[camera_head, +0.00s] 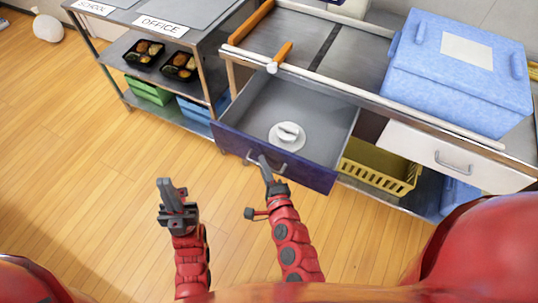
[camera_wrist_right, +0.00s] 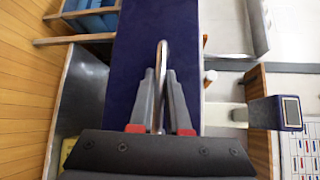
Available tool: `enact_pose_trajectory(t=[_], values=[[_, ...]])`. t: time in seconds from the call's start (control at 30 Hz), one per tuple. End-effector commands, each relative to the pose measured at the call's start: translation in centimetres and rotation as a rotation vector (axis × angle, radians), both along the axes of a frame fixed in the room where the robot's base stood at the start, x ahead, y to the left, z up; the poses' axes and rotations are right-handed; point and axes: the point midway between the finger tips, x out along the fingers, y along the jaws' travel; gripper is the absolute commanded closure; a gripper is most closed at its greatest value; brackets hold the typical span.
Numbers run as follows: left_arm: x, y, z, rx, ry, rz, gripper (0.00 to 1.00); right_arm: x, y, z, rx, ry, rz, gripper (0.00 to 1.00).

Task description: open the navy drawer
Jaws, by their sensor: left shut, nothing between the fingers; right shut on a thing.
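The navy drawer (camera_head: 312,177) stands pulled out from the metal counter, its grey inside showing in the head view. A white round object (camera_head: 287,137) with a raised grip lies in it. My right gripper (camera_head: 264,165) is shut on the drawer's metal handle (camera_head: 281,171). In the right wrist view the handle (camera_wrist_right: 163,55) stands between the fingers of the right gripper (camera_wrist_right: 160,75), against the navy front (camera_wrist_right: 130,45). My left gripper (camera_head: 166,186) is shut and empty, over the floor left of the drawer.
A blue lidded box (camera_head: 410,75) stands on the counter (camera_head: 345,50). A white drawer (camera_head: 415,145) is shut at the right, with a yellow basket (camera_head: 372,178) below. A shelf (camera_head: 125,60) with two filled black trays stands at the left. The wooden floor (camera_head: 90,200) is clear.

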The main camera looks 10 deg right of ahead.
Motion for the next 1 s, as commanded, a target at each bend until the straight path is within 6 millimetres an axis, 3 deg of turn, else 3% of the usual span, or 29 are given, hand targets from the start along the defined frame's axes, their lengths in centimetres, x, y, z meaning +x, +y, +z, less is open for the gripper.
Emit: enact_pose_trajectory(t=[0.57,0.6,0.73,1.0], values=[[0.0,0.0,0.09,0.0,0.0,0.0,1.0,-0.57,0.46,0.02,0.001,0.0,0.002,1.0],[0.0,0.0,0.09,0.0,0.0,0.0,1.0,-0.57,0.46,0.02,0.001,0.0,0.002,0.78],[0.0,0.0,0.09,0.0,0.0,0.0,1.0,-0.57,0.45,0.02,0.001,0.0,0.002,0.55],[0.0,0.0,0.09,0.0,0.0,0.0,1.0,-0.57,0.43,0.03,0.001,0.0,0.001,0.55]])
